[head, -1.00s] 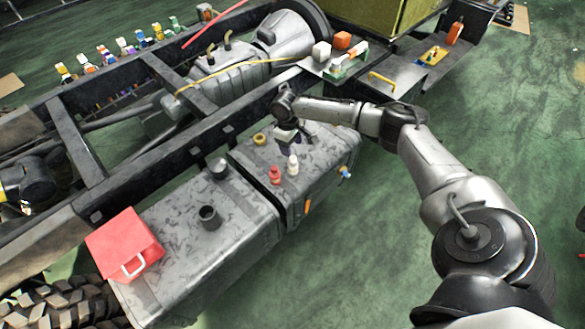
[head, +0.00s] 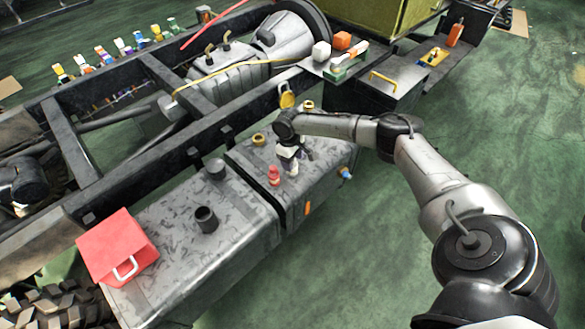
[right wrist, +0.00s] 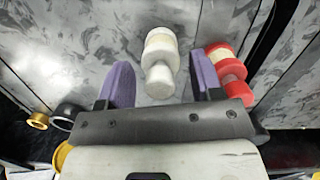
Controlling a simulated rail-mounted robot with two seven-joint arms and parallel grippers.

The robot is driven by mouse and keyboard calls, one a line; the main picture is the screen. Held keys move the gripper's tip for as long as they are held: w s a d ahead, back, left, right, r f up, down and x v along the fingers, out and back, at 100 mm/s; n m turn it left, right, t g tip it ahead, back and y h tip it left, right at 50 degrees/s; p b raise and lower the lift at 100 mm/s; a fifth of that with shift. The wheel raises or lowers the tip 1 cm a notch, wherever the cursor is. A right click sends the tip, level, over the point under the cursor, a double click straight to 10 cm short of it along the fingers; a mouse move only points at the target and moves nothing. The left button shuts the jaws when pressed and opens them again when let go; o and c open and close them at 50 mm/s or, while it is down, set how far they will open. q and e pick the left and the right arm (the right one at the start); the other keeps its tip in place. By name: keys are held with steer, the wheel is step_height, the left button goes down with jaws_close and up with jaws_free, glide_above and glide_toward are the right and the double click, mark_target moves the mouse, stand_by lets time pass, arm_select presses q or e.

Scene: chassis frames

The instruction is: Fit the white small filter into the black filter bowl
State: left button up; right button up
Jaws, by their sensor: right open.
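The white small filter (head: 293,168) stands upright on the grey tank top. In the right wrist view the filter (right wrist: 160,60) is a white stepped cylinder. My right gripper (head: 293,156) is just above it. Its purple-padded fingers (right wrist: 155,83) are open, one on each side of the filter, with gaps visible. The black filter bowl (head: 206,219) appears to be the open dark cup on the nearer grey tank, to the left. What looks like my left wrist is at the left edge; its fingers are not clear.
A red-and-cream part (head: 274,176) stands close beside the filter and close to one finger in the wrist view (right wrist: 231,78). A dark capped cylinder (head: 215,169), brass ring (head: 258,139) and red box (head: 118,246) are nearby. The chassis rail runs behind the tanks.

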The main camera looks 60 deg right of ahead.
steer(key=c, duration=1.1)
steer(key=shift+o, duration=0.2)
